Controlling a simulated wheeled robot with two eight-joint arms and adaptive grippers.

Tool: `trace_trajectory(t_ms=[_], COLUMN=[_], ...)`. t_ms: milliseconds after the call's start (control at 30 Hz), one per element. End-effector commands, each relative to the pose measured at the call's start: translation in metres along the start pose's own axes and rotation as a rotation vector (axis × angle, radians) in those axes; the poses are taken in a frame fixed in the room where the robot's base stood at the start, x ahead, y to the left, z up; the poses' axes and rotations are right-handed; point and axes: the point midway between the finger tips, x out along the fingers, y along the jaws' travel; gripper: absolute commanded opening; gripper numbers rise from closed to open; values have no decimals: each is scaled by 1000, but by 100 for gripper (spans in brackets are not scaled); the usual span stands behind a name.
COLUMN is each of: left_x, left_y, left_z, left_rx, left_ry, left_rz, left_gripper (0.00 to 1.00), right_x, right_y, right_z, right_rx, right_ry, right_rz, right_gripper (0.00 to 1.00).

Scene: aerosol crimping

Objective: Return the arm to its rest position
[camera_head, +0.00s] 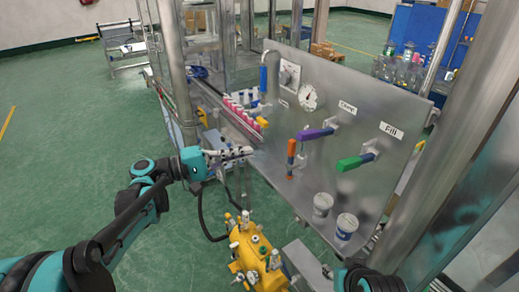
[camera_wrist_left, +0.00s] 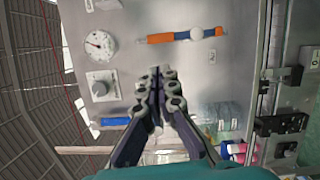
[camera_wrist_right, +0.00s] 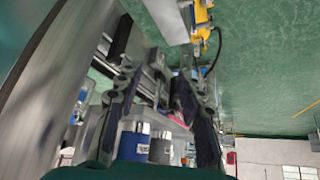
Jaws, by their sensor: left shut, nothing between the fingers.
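My left gripper (camera_head: 248,152) reaches in from the left in the head view, in front of the steel panel (camera_head: 345,100) and left of its orange-handled lever (camera_head: 291,150). In the left wrist view its fingers (camera_wrist_left: 157,78) are together and empty, with the orange and blue lever (camera_wrist_left: 180,35) beyond the tips. My right gripper (camera_wrist_right: 155,78) shows in the right wrist view with its fingers spread apart and nothing between them. In the head view only a dark part of my right arm shows at the bottom edge; its fingers cannot be made out.
The panel carries a purple lever (camera_head: 314,134), a green lever (camera_head: 352,163) and a gauge (camera_head: 309,97). A yellow machine (camera_head: 256,256) is on the floor, bottom centre. Pink-topped cans (camera_head: 240,110) line the conveyor. Green floor is open at left.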

Motion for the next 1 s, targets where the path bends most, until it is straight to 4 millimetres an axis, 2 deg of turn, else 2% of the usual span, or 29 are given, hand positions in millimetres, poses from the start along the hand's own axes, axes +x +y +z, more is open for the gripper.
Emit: trace_trajectory(t_ms=[200, 567, 667, 767, 867, 1000], left_x=[-12, -12, -10, -4, -4, -28], left_y=[0, 0, -9, -39, -93, -181], left_z=[0, 0, 5, 20, 46, 82], left_rx=[0, 0, 5, 24, 74, 205], left_ry=[0, 0, 7, 30, 72, 139], left_rz=[0, -1, -31, -135, -319, -631], left_gripper=[0, 0, 0, 0, 0, 0], right_x=[0, 0, 4, 14, 31, 56], right_y=[0, 0, 0, 0, 0, 0], right_z=[0, 0, 3, 10, 22, 40], right_rx=[0, 0, 0, 0, 0, 0], right_ry=[0, 0, 0, 0, 0, 0], right_rz=[0, 0, 0, 0, 0, 0], right_gripper=[38, 38, 38, 38, 38, 38])
